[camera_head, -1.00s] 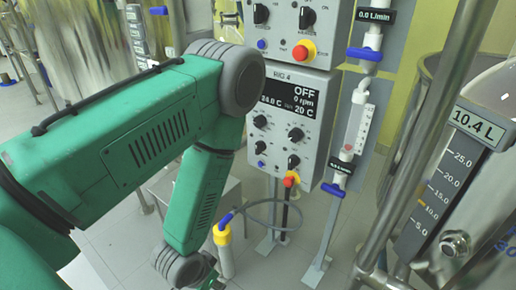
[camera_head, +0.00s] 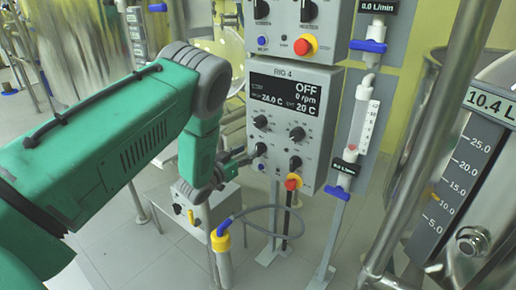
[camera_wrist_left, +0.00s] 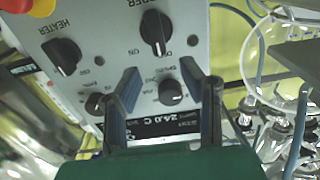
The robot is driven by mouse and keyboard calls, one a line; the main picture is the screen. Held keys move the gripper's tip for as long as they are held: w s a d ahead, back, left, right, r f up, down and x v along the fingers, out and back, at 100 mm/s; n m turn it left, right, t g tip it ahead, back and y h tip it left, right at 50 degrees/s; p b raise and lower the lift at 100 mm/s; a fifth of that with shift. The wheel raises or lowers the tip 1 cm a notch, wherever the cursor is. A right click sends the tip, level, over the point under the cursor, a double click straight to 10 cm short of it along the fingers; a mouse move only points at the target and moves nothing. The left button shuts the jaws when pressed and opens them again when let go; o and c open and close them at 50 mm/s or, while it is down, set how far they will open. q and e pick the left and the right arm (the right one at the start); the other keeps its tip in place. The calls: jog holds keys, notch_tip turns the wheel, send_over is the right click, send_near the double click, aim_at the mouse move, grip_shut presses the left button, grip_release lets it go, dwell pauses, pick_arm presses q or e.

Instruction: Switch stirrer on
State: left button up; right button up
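The RIG 4 control box (camera_head: 318,110) carries a display (camera_head: 293,93) reading OFF and 0 rpm. Below it are several black knobs. The stirrer knob (camera_head: 258,149) is at the lower left, and the heater knob (camera_head: 295,162) at the lower right. The wrist view shows the panel upside down: stirrer knob (camera_wrist_left: 155,32), its label partly legible, and heater knob (camera_wrist_left: 63,55). My left gripper (camera_head: 243,156) points at the panel just left of the stirrer knob. In the wrist view its fingers (camera_wrist_left: 168,84) are apart with nothing between them gripped; contact is not visible. My right gripper is out of view.
A second control box (camera_head: 300,25) is above. A flowmeter (camera_head: 357,125) and a steel vessel (camera_head: 480,200) stand to the right. A blue-and-yellow capped tube (camera_head: 221,245) stands below my arm.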

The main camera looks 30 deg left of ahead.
aim_at(257, 146)
pick_arm(q)
jog(key=w+b, duration=0.1)
jog(key=w, duration=0.5)
jog(key=shift+d, duration=0.15)
grip_shut()
jog(key=shift+d, duration=0.1)
